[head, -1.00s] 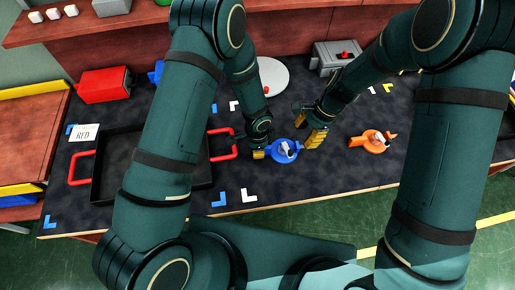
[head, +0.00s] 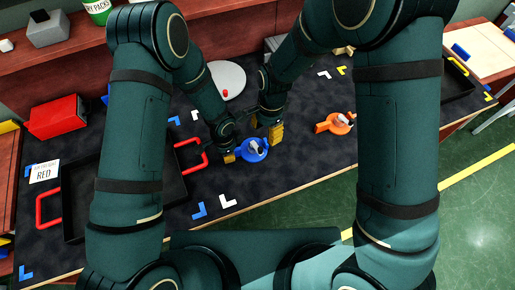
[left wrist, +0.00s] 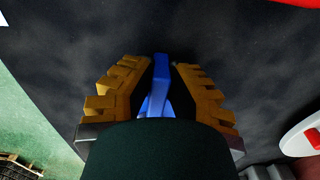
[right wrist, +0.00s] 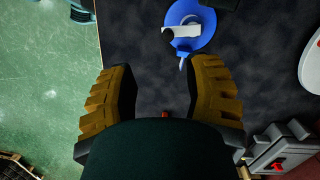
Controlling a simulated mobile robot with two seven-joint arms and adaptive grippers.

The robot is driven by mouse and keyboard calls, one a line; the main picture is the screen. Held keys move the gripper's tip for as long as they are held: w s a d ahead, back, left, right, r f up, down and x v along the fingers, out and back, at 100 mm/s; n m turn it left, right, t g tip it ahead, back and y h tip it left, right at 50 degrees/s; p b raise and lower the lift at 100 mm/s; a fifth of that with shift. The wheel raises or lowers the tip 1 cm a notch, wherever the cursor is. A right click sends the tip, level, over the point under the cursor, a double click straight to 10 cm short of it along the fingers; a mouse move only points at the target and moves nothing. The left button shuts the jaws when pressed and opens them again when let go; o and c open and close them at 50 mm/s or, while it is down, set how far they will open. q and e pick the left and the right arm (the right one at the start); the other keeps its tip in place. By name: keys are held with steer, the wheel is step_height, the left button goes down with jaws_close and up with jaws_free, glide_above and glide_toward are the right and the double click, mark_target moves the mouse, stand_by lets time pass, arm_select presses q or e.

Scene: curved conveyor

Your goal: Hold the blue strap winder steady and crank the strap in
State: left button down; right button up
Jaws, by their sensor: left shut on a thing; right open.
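The blue strap winder (head: 253,150) lies on the dark mat in the middle of the head view, with a white and dark part at its centre. My left gripper (head: 230,157) is shut on its left side. In the left wrist view a blue part of the winder (left wrist: 160,88) sits between the yellow fingers. My right gripper (head: 276,133) is open just right of the winder. In the right wrist view the winder (right wrist: 187,28) lies ahead of the open fingers (right wrist: 160,88), apart from them.
An orange winder (head: 336,123) lies to the right on the mat. A black tray with red handles (head: 48,208) and a "RED" card (head: 45,171) are at the left. A red box (head: 57,116) and a round white plate (head: 226,80) stand farther back.

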mark_target(260, 148)
steer(key=shift+n+t+h, duration=0.4)
steer(key=shift+t, duration=0.1)
steer(key=f, duration=0.3)
steer(key=a+f, duration=0.1)
steer(key=f, duration=0.7)
steer(key=shift+a, duration=0.25)
steer(key=shift+r, duration=0.1)
jaws_close()
